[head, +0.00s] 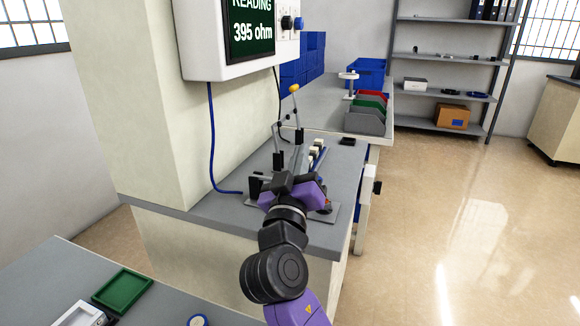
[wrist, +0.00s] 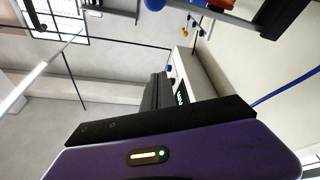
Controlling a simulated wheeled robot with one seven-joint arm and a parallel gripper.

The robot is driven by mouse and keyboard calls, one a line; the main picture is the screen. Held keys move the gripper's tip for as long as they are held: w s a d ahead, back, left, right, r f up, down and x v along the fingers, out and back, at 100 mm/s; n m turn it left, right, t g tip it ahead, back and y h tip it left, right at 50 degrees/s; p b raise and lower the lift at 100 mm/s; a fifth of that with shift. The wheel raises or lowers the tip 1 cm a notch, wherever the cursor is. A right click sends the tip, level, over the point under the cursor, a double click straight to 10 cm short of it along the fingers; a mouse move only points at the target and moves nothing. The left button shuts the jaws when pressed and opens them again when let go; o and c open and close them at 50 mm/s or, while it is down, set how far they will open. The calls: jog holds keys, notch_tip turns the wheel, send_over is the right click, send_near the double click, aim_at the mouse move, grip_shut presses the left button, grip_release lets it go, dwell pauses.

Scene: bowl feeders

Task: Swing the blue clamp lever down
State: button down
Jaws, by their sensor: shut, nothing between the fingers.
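My gripper (head: 292,186) is over the fixture on the grey bench in the head view, and its purple body hides part of that fixture. In the wrist view its dark fingers (wrist: 157,92) are shut with nothing held. A blue rounded end (wrist: 155,4) shows at the top edge of the wrist view and may be the clamp lever's knob; it is apart from the fingers. In the head view a slim blue bar (head: 320,158) lies right of the gripper, beside small white blocks. I cannot tell whether it is the lever. A yellow knob (head: 294,88) tops upright grey rods behind the gripper.
A pillar with a meter display (head: 251,30) stands left of the fixture, with a blue cable (head: 211,135) hanging down. A small black block (head: 347,141) lies on the bench. Coloured bins (head: 366,121) stand behind. Floor at right is clear.

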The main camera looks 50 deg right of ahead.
jog(key=shift+s+d+f+b, duration=0.15)
jog(key=shift+s+f+b, duration=0.25)
jog(key=shift+f+b, duration=0.5)
jog(key=shift+s+d+f+b, duration=0.1)
jog(key=shift+s+f+b, duration=0.3)
jog(key=shift+f+b, duration=0.55)
jog(key=shift+s+d+f+b, duration=0.15)
jog(key=shift+s+f+b, duration=0.25)
jog(key=shift+f+b, duration=0.5)
jog(key=shift+f, duration=0.2)
jog(key=shift+r, duration=0.1)
